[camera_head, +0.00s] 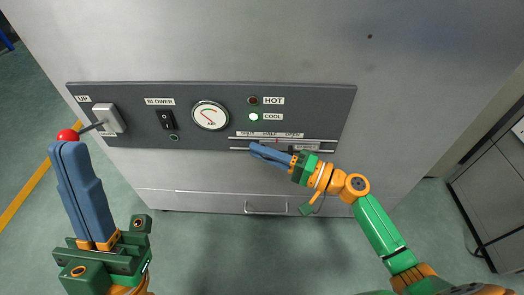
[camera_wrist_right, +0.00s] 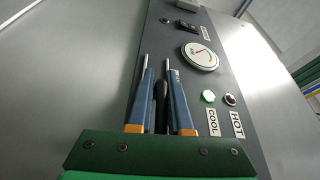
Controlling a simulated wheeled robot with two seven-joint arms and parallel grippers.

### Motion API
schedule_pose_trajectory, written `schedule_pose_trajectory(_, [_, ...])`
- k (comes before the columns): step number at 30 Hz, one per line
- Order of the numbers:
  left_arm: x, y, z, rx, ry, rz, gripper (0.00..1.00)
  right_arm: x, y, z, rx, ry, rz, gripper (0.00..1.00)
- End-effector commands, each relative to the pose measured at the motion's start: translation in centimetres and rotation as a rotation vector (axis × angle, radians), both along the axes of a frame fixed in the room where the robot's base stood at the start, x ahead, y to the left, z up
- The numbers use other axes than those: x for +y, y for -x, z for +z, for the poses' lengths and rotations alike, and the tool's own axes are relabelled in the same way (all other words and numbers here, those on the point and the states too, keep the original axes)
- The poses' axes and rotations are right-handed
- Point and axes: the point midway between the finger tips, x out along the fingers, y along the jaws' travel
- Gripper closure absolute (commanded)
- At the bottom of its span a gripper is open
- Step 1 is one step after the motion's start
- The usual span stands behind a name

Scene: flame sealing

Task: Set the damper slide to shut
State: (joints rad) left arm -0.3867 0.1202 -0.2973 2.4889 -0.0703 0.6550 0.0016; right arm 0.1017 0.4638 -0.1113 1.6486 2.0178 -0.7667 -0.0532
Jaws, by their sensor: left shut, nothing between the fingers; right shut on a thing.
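The damper slide's two pale rails (camera_head: 232,138) run along the lower right of the dark control panel, under labels reading SHUT, HALF and OPEN from left to right. My right gripper (camera_head: 254,148) is at the left end of the rails, below the SHUT label. In the right wrist view its blue fingers (camera_wrist_right: 160,72) are shut on the black slide knob (camera_wrist_right: 160,98), which shows between them. The fingers hide the knob in the head view. My left gripper (camera_head: 68,148) is shut and empty, in front of the panel's left end.
A lever with a red ball (camera_head: 68,135) sits just by my left fingertips. The panel also has a blower switch (camera_head: 166,120), a dial gauge (camera_head: 210,115), a dark HOT lamp (camera_head: 253,100) and a lit green COOL lamp (camera_head: 253,116). A drawer handle (camera_head: 265,209) is below.

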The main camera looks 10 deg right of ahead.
Motion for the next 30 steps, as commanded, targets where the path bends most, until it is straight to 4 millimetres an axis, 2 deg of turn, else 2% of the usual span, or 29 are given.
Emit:
schedule_pose_trajectory(18, [0.0, 0.0, 0.1, -0.001, 0.0, 0.001, 1.0, 0.2, -0.2, 0.3, -0.007, -0.004, -0.003, 1.0])
schedule_pose_trajectory(20, [0.0, 0.0, 0.1, -0.001, 0.0, 0.001, 1.0, 0.9, -0.4, 0.3, -0.007, -0.006, -0.003, 1.0])
schedule_pose_trajectory(27, [0.0, 0.0, 0.0, -0.001, 0.0, 0.0, 1.0, 5.4, -1.7, 0.3, -0.008, -0.007, -0.005, 1.0])
schedule_pose_trajectory(30, [0.0, 0.1, 0.0, -0.009, 0.003, -0.001, 1.0, 6.4, -2.0, 0.3, -0.008, -0.005, -0.004, 1.0])
